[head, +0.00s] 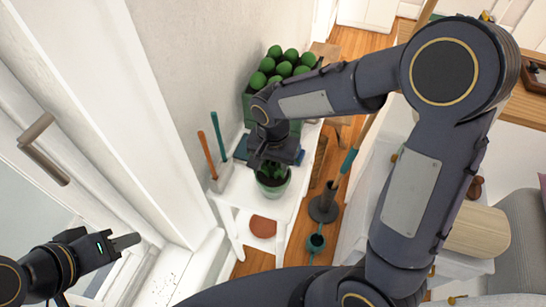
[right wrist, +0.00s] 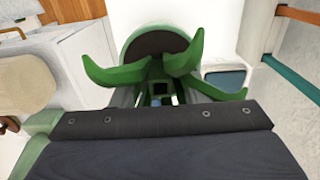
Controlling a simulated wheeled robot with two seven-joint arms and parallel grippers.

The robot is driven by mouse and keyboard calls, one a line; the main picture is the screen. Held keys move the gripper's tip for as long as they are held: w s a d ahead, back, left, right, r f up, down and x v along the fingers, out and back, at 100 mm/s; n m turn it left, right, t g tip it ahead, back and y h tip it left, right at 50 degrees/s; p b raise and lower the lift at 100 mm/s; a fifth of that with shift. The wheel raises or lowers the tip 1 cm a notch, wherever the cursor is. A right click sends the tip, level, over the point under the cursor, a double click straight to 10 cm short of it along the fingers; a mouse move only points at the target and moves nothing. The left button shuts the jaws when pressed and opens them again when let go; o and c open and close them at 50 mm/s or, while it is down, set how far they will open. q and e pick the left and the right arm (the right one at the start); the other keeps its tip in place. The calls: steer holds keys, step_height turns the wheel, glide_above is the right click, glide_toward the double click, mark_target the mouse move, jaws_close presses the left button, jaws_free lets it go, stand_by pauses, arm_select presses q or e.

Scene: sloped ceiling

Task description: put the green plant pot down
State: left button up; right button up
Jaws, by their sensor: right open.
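The green plant pot (head: 272,188) stands, as far as I can tell, upright on the white table (head: 234,188) near its front end. In the right wrist view its pale green rim and dark soil (right wrist: 155,43) show, with green leaves in front. My right gripper (head: 270,165) is open, right over the plant and close to the pot's rim. Its fingers are largely hidden by leaves in the right wrist view (right wrist: 160,90). My left gripper (head: 126,242) is at the lower left, far from the pot. I cannot tell whether its fingers are apart.
A holder with orange-handled (head: 209,150) and teal-handled (head: 217,133) tools stands left of the pot. A planter of round green plants (head: 285,67) is at the table's back.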

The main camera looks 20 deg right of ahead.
step_height(320, 180, up, 12)
steer(key=s+d+n+t+y, duration=0.2)
steer(key=s+d, duration=0.2)
steer(key=s, duration=0.4)
steer(key=s+d+n+t+y, duration=0.1)
steer(key=s+d+n+t, duration=0.2)
steer(key=s+d, duration=0.2)
steer(key=shift+s+t+y+p, duration=0.3)
steer(key=shift+s+y+p, duration=0.1)
steer(key=shift+s, duration=1.35)
steer(key=shift+d+r, duration=0.1)
steer(key=shift+r+p, duration=0.4)
steer(key=shift+p, duration=0.05)
